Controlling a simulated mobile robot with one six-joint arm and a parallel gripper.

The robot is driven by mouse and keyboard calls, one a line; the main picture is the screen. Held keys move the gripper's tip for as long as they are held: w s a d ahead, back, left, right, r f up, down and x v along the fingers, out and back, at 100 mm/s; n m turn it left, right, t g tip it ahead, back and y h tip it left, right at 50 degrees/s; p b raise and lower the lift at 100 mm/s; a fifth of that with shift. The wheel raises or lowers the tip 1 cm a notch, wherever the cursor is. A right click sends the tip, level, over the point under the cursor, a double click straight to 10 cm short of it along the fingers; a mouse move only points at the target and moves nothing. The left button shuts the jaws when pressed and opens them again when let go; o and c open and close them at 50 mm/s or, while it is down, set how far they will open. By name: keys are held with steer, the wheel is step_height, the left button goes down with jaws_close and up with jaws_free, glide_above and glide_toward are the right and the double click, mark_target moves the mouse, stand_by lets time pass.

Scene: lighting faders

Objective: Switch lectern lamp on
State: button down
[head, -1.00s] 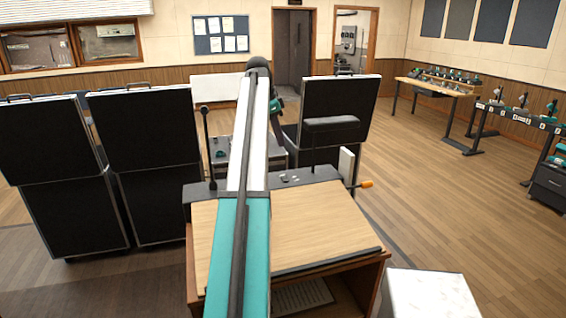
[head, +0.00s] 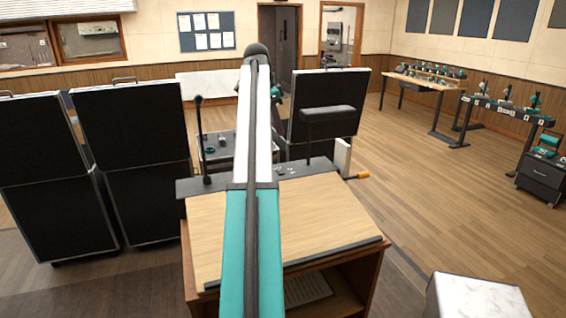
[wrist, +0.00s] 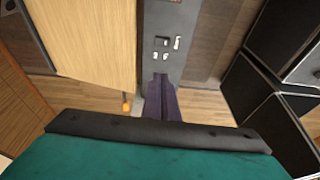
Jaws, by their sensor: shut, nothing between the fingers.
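The lectern (head: 315,215) stands in front of me with a sloped wooden top. Along its far edge runs a dark grey strip with small switches (head: 284,169), partly hidden by my arm. A dark lamp head (head: 327,114) rises on a thin stem behind it. In the wrist view, several small switches (wrist: 165,46) sit on the grey strip beside the wooden top. My gripper (wrist: 161,76) is shut and empty, its tips over the grey strip just below the switches in the picture. I cannot tell whether the tips touch it. Which switch serves the lamp is unclear.
A thin dark post (head: 200,140) stands at the strip's left end. An orange handle (head: 357,176) sticks out at the right. Black cases (head: 130,115) stand at left, and a white-topped block (head: 475,296) at lower right. Floor at right is open.

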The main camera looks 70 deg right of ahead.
steer(key=shift+w+a+f, duration=0.1)
steer(key=shift+w+a, duration=0.2)
steer(key=shift+w, duration=0.4)
steer(key=shift+w+a, duration=0.25)
steer(key=shift+w, duration=0.4)
steer(key=p, duration=0.4)
glide_above(280, 169)
steer(key=a, duration=0.1)
steer(key=f, duration=1.1)
steer(key=shift+w+f, duration=0.15)
steer(key=shift+w, duration=0.15)
steer(key=shift+w+d+f, duration=0.1)
steer(key=shift+f, duration=1.05)
